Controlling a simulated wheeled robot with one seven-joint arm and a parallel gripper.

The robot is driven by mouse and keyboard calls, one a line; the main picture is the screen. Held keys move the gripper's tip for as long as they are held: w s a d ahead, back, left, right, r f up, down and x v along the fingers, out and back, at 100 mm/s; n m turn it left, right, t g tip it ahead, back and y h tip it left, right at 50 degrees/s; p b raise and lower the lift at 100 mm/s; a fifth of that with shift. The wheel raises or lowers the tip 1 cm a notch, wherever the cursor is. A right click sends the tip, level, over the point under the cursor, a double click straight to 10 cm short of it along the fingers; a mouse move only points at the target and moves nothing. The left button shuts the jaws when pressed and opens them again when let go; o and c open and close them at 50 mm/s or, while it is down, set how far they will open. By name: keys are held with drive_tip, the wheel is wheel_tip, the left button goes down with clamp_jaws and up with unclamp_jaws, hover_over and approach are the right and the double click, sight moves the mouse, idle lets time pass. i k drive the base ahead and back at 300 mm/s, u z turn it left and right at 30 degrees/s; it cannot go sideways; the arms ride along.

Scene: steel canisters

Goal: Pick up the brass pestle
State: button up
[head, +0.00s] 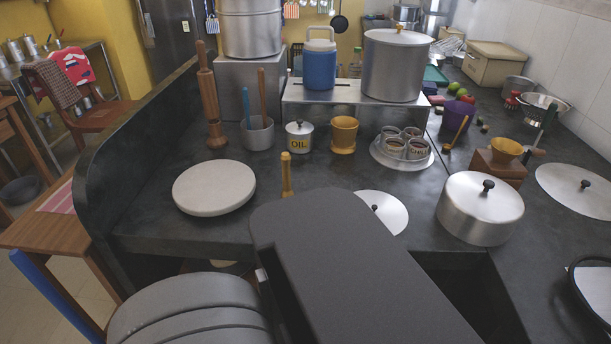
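A brass-coloured rod with a knobbed top, which looks like the brass pestle (286,175), stands upright near the middle of the dark counter in the head view. My arm fills the lower middle of the view. My gripper's fingers are hidden behind it, so I cannot see whether they are near or touching the rod.
A pale round board (214,188) lies left of the rod. An oil canister (299,136) and a utensil cup (257,134) stand behind. A flat lid (382,211) and a lidded pot (480,208) are to the right. A dark opening (462,284) cuts the counter's front.

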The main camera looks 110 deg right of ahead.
sight(285, 158)
drive_tip(key=k, duration=0.7)
drive_tip(key=z, duration=1.25)
drive_tip(key=i, duration=0.5)
drive_tip(key=z, duration=0.05)
